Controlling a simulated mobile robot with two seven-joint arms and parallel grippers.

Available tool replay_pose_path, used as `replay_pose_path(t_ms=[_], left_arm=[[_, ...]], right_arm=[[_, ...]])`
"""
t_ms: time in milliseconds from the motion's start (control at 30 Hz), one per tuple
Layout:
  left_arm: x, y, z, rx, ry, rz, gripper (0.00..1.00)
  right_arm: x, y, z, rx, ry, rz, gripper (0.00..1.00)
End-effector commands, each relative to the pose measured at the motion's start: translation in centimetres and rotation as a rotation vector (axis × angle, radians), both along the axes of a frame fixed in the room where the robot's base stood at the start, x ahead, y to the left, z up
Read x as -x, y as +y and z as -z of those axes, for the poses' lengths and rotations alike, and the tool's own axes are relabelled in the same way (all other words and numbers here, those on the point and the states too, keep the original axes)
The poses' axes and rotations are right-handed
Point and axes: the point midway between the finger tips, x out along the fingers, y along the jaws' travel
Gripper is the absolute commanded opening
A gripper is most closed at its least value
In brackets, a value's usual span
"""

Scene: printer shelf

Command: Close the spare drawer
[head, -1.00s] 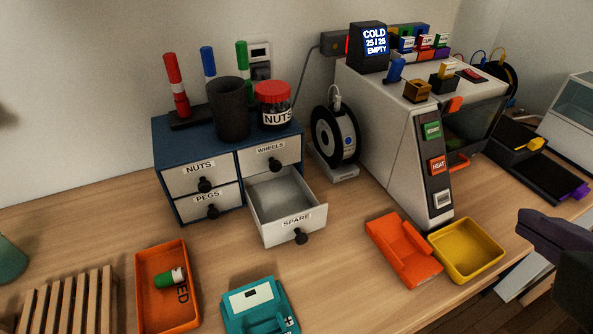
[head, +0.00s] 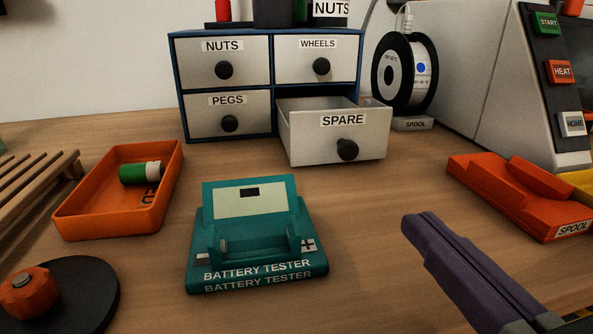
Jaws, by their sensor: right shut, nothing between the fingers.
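The spare drawer (head: 318,146) is the lower right drawer of the blue cabinet (head: 180,88) in the head view. It stands pulled out toward me, with a white front, a SPARE label and a round black knob (head: 347,150). Its inside looks empty where I can see it. My right gripper (head: 420,226) comes in from the lower right, its dark purple fingers shut with nothing between them. It is apart from the drawer, nearer to me and to its right. My left gripper is not in view.
The nuts (head: 197,73), wheels (head: 292,68) and pegs (head: 199,127) drawers are shut. A teal battery tester (head: 258,240) stands in front of the cabinet. An orange tray (head: 92,222) with a green-and-white battery is left; an orange spool holder (head: 490,188) is right. Bare table lies before the drawer.

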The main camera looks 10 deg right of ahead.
Motion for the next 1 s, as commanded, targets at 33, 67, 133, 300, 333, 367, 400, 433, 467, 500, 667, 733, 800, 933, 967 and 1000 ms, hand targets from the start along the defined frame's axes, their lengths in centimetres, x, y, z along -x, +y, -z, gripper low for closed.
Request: replay_pose_path(t_ms=[33,67,133,300,333,367,400,433,467,500,667,733,800,933,967,1000], left_arm=[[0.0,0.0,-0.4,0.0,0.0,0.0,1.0],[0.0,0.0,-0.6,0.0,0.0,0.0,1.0],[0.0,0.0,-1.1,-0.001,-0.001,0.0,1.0],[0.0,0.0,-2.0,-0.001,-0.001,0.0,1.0],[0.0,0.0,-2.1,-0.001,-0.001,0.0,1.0],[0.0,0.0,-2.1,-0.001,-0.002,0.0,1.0],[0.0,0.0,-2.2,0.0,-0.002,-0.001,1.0],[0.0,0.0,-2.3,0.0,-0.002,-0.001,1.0],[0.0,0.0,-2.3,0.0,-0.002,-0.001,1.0],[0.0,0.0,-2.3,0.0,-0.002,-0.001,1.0],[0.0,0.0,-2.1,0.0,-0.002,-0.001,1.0],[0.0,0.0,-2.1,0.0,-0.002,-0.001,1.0],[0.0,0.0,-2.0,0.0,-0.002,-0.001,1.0],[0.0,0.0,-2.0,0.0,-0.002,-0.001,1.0],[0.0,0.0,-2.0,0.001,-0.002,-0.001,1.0],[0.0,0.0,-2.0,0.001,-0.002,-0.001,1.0]], right_arm=[[-0.4,0.0,-0.2,0.002,-0.002,0.0,0.0],[-0.7,0.0,-0.3,0.002,-0.003,0.0,0.0],[-1.6,0.0,-0.4,0.0,-0.003,0.0,0.0],[-4.8,0.1,-0.3,-0.001,-0.005,0.002,0.0],[-5.4,0.1,-0.3,-0.001,-0.005,0.002,0.0],[-6.1,0.1,-0.1,-0.002,-0.004,0.002,0.0],[-6.9,0.1,0.0,-0.001,-0.004,0.002,0.0],[-7.5,0.1,0.0,-0.002,-0.004,0.002,0.0],[-8.2,0.1,0.1,-0.003,-0.004,0.002,0.0],[-9.0,0.2,0.2,-0.003,-0.004,0.002,0.0],[-11.7,0.2,0.5,-0.003,-0.002,0.003,0.0],[-12.5,0.2,0.6,-0.004,-0.002,0.003,0.0],[-13.1,0.2,0.7,-0.004,-0.001,0.003,0.0],[-13.7,0.2,0.7,-0.003,0.0,0.003,0.0],[-13.7,0.2,0.7,-0.004,0.0,0.003,0.0],[-13.8,0.3,0.7,-0.004,0.0,0.003,0.0]])
